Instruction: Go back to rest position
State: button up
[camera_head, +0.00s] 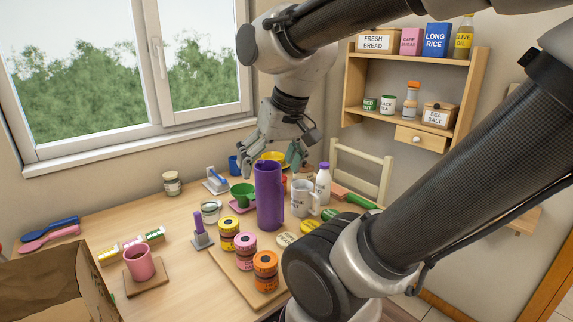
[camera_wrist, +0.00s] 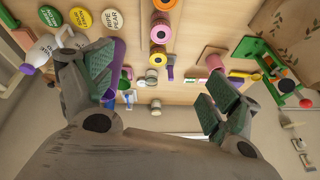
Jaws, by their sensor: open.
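My gripper (camera_head: 272,158) hangs from my arm above the far part of the table, with its fingers apart and nothing seen between them. In the wrist view its two green-padded fingers (camera_wrist: 155,90) are spread wide. A tall purple container (camera_head: 268,195) stands upright on the table, in front of the gripper in the head view. In the wrist view a purple surface (camera_wrist: 117,62) shows beside the left finger and is partly hidden by it. I cannot tell whether they touch.
The wooden table (camera_head: 125,205) holds stacked jars (camera_head: 265,270), a pink mug (camera_head: 139,262), a white mug (camera_head: 302,198) and a white bottle (camera_head: 323,182). A brown paper bag (camera_head: 50,285) stands front left. A wall shelf (camera_head: 410,55) is right, a window (camera_head: 85,75) left.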

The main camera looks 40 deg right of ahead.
jog(key=shift+s+d+r+n+h, duration=0.1)
jog(key=shift+s+d+n, duration=0.25)
jog(key=shift+s, duration=0.2)
jog(key=shift+s+d+n+h, duration=0.1)
jog(key=shift+s+d+n, duration=0.2)
jog(key=shift+s+n, duration=0.15)
jog(key=shift+s+d+r+n+h, duration=0.1)
jog(key=shift+s+d+n, duration=0.25)
jog(key=shift+s, duration=0.25)
